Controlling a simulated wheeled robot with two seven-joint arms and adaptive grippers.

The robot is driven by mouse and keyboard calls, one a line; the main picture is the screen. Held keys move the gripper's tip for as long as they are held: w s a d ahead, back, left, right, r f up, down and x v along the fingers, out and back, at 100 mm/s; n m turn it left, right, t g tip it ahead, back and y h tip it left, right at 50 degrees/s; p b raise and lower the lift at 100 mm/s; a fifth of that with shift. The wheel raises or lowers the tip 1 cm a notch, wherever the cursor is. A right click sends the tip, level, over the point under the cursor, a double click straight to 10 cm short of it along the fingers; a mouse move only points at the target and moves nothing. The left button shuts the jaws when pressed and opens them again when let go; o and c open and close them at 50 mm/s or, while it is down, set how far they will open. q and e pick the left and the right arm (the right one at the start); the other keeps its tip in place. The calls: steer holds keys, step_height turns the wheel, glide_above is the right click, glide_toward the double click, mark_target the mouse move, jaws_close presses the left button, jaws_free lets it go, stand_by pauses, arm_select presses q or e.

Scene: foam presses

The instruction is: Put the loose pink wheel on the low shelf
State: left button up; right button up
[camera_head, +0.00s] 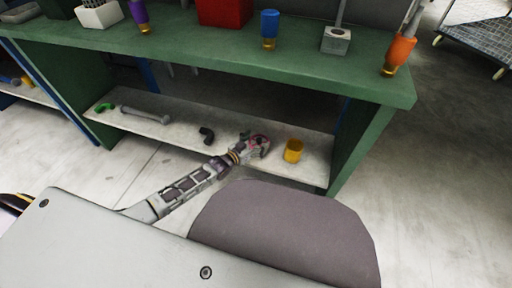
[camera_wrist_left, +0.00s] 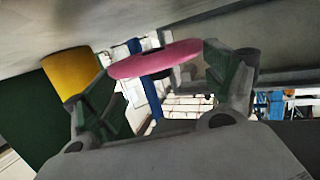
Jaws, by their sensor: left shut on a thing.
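The pink wheel (camera_head: 261,139) is at my left gripper (camera_head: 256,146), over the right part of the low shelf (camera_head: 170,129). In the left wrist view the pink wheel (camera_wrist_left: 155,60) sits between the two fingers of my left gripper (camera_wrist_left: 165,85), which are shut on it. The wheel is close to the pale shelf surface (camera_wrist_left: 120,25), which fills the top of that view. I cannot tell whether the wheel touches it. In the head view the gripper hides part of the wheel. My right gripper is not in view.
A yellow cup-like piece (camera_head: 293,150) stands on the shelf just right of the gripper. A black bent pipe (camera_head: 207,135), a grey bar (camera_head: 145,114) and a green piece (camera_head: 104,107) lie to the left. The green tabletop (camera_head: 180,44) overhangs the shelf; a green side panel (camera_head: 361,145) closes its right end.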

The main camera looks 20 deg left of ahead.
mark_target(256, 146)
arm_select(q)
step_height(256, 146, down, 2)
steer(key=shift+f+b, duration=0.15)
steer(key=shift+b, duration=0.5)
steer(key=shift+f+b, duration=0.3)
steer(key=shift+f, duration=0.3)
steer(key=o, duration=1)
steer(key=shift+f, duration=0.1)
